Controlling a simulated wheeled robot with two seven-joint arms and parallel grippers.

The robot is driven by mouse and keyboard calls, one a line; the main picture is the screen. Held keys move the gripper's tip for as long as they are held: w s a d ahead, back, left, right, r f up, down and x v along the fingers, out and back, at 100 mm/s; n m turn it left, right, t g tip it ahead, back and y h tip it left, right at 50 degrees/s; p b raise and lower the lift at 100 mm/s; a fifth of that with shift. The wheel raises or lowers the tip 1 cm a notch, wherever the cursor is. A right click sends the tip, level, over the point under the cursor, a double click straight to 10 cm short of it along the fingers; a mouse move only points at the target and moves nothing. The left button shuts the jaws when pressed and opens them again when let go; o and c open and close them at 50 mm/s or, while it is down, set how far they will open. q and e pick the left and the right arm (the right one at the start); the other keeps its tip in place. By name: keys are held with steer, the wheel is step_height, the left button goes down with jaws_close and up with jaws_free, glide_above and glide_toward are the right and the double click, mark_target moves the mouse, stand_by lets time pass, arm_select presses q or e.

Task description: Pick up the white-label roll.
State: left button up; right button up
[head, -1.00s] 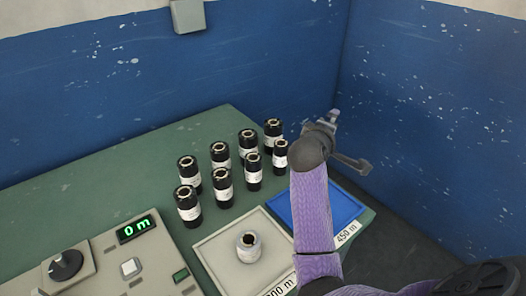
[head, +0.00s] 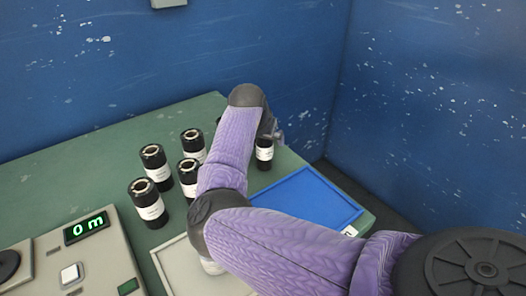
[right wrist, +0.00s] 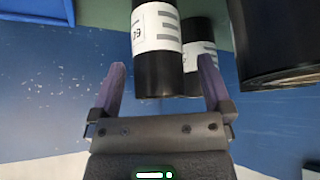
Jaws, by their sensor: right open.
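Several black rolls with white labels stand upright on the green table, among them one at the front left (head: 147,203), one behind it (head: 152,165), and one at the right (head: 264,152), close to my right gripper (head: 275,136). My arm hides most of that gripper and some rolls. In the right wrist view my right gripper (right wrist: 160,66) is open, with a black roll with a white label (right wrist: 157,30) ahead, its lower end appearing between the fingers. I cannot tell whether they touch. A second labelled roll (right wrist: 200,48) shows just behind it, and a third black roll (right wrist: 275,45) is at the right.
A blue tray (head: 310,200) lies at the table's right. A control panel reading 0 m (head: 87,226) is at the left. Blue walls (head: 420,110) close in behind and right.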

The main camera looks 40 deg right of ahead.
steer(key=shift+r, duration=0.1)
jaws_close()
stand_by(0.3)
